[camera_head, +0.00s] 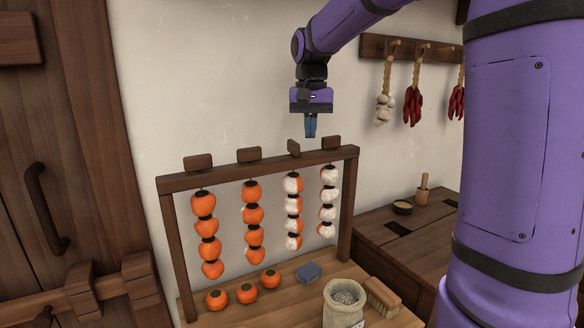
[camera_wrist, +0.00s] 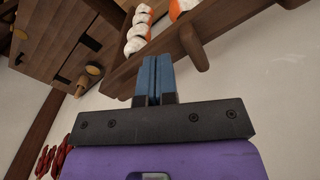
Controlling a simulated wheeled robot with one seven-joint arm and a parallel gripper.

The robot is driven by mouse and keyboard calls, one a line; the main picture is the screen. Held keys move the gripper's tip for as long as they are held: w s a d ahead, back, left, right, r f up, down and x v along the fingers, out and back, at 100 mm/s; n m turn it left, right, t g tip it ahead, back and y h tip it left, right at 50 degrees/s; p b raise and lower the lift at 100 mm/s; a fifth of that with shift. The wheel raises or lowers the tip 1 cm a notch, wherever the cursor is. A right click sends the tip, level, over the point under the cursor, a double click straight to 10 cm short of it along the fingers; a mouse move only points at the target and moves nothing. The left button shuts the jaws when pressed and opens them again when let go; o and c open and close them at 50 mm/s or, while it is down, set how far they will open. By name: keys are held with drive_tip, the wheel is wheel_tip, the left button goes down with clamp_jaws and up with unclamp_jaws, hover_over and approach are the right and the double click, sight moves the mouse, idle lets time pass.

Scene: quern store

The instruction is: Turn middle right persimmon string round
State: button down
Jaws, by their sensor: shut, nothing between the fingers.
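A dark wooden rack (camera_head: 260,168) holds hanging persimmon strings, each under a wooden tab on the top bar. The middle right string (camera_head: 293,213) is white on its left side and orange on its right. Its tab (camera_head: 294,148) stands at an angle, narrower in view than the other tabs. My gripper (camera_head: 311,135) points down above the bar, between this tab and the far right one. Its blue fingers are shut together and empty, apart from both tabs. In the wrist view the fingers (camera_wrist: 156,64) show beside one wooden tab (camera_wrist: 193,47).
The far right string (camera_head: 328,200) is mostly white; the two left strings (camera_head: 205,235) (camera_head: 253,222) are orange. Wall hangings (camera_head: 413,100) are at right.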

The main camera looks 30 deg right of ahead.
drive_tip(key=shift+f, duration=0.25)
drive_tip(key=shift+f, duration=1.65)
drive_tip(key=shift+s+a, duration=0.1)
drive_tip(key=shift+a, duration=0.05)
drive_tip(key=shift+s+a, duration=0.25)
drive_tip(key=shift+a, duration=0.05)
drive_tip(key=shift+a, duration=2.05)
drive_tip(key=shift+s+a+r, duration=0.1)
drive_tip(key=shift+r, duration=1.4)
drive_tip(key=shift+s+a+r, duration=0.1)
drive_tip(key=shift+r, duration=1.35)
